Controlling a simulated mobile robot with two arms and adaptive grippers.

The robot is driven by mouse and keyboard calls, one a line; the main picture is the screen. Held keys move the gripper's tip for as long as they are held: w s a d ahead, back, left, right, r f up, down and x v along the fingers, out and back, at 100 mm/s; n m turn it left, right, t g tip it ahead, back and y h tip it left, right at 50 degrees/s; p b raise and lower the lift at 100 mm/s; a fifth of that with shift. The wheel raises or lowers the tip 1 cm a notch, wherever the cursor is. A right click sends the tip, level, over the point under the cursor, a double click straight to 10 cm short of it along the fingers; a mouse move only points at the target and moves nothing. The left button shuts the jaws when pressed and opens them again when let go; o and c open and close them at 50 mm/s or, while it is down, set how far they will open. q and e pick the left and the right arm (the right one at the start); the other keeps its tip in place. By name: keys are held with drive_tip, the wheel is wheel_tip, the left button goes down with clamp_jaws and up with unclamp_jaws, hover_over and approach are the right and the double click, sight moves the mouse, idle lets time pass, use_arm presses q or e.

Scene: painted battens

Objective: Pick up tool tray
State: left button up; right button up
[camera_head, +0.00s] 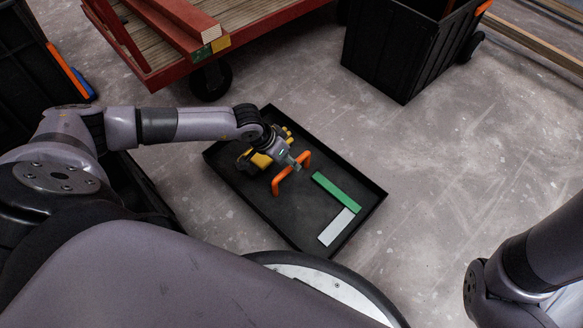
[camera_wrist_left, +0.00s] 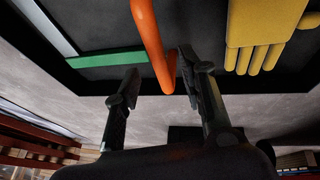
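The tool tray (camera_head: 363,228) is a shallow black rectangular tray on the floor, with an orange handle (camera_head: 304,161) standing up near its middle. A green and white square (camera_head: 338,195) and yellow gloves (camera_head: 284,133) lie in it. My left gripper (camera_head: 295,163) is low over the tray at the handle. In the left wrist view its fingers (camera_wrist_left: 160,64) are apart on either side of the orange handle (camera_wrist_left: 152,38), with gaps visible, so it is open. The arm hides part of the gloves in the head view. My right arm shows at lower right; its gripper is out of frame.
A red cart (camera_head: 150,76) with painted battens (camera_head: 196,18) stands beyond the tray at upper left. A black wheeled bin (camera_head: 400,50) stands at the upper right. Another dark container (camera_head: 30,75) is at far left. The floor right of the tray is clear.

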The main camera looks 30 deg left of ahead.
use_arm(q)
drive_tip(key=b+x, duration=0.3)
drive_tip(key=x, duration=0.1)
drive_tip(key=shift+f, duration=0.25)
drive_tip(key=shift+r, duration=0.1)
drive_tip(key=shift+f+b, duration=0.3)
drive_tip(key=shift+c, duration=0.4)
clamp_jaws()
idle(0.3)
drive_tip(key=shift+w+r, duration=0.1)
